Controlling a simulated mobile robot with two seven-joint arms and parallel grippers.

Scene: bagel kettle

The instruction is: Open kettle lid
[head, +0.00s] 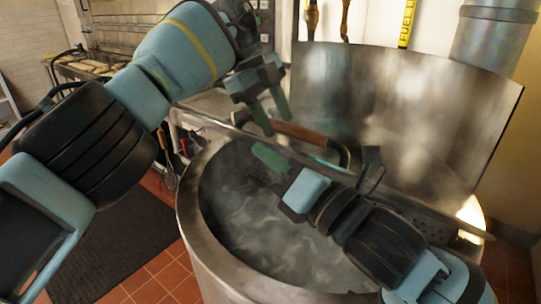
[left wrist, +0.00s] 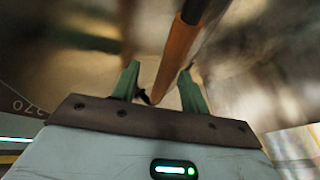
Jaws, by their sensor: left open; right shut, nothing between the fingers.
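The large round steel kettle (head: 190,215) stands open at the front in the head view, with steaming, swirling liquid inside. A broad steel panel, seemingly the kettle lid (head: 410,110), stands raised behind the opening. A brown bar handle (head: 300,132) with a dark bent end lies in front of it. My left gripper (head: 271,116) is open at the handle's left end. In the left wrist view the orange-brown handle (left wrist: 178,55) runs between its spread green fingers (left wrist: 157,82); contact cannot be told. My right gripper (head: 268,157) is shut and empty above the kettle opening.
A dark floor mat (head: 115,245) lies on red tiles left of the kettle. A counter with a food tray (head: 90,67) stands at the back left. Utensils (head: 312,18) hang on the back wall. A steel pipe (head: 490,40) rises at the back right.

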